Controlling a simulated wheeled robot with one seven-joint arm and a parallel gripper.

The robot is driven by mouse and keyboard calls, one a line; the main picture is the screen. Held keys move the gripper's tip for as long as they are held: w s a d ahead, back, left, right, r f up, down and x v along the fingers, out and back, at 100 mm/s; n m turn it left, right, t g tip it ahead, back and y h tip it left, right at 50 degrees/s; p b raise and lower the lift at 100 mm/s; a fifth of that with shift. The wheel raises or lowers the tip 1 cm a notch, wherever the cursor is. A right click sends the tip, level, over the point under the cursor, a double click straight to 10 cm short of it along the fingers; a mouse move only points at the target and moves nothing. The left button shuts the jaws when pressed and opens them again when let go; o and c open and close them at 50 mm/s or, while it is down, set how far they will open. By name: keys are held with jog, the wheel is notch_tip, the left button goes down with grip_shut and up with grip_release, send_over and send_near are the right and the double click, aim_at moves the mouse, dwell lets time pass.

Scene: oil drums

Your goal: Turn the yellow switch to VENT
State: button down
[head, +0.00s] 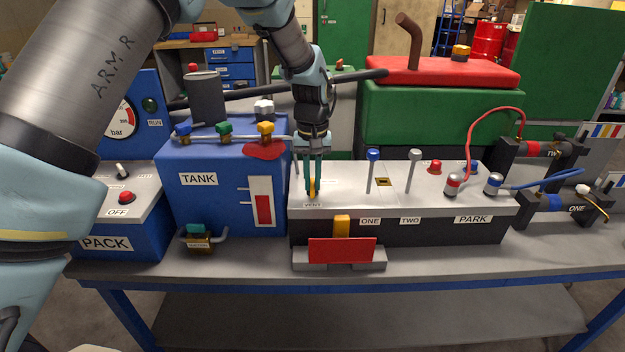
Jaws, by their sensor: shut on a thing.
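My gripper (313,172) points down over the left end of the grey-topped control box (338,180). Its fingers are shut on the yellow switch (312,188), of which only a small part shows between and below the fingertips. A VENT label (312,204) lies on the box top just in front of the switch. The switch's exact angle is hidden by the fingers.
A blue-knobbed lever (373,158) and a grey lever (413,158) stand right of my gripper. The blue TANK box (215,195) is close on the left. A red plate (342,251) and a yellow block (342,225) are in front.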

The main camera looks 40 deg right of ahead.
aim_at(312, 183)
jog(key=c, duration=0.9)
grip_release()
jog(key=shift+r, duration=0.1)
notch_tip(312, 183, up, 11)
jog(key=b, duration=0.2)
jog(key=shift+b, duration=0.3)
jog(key=shift+f, duration=0.2)
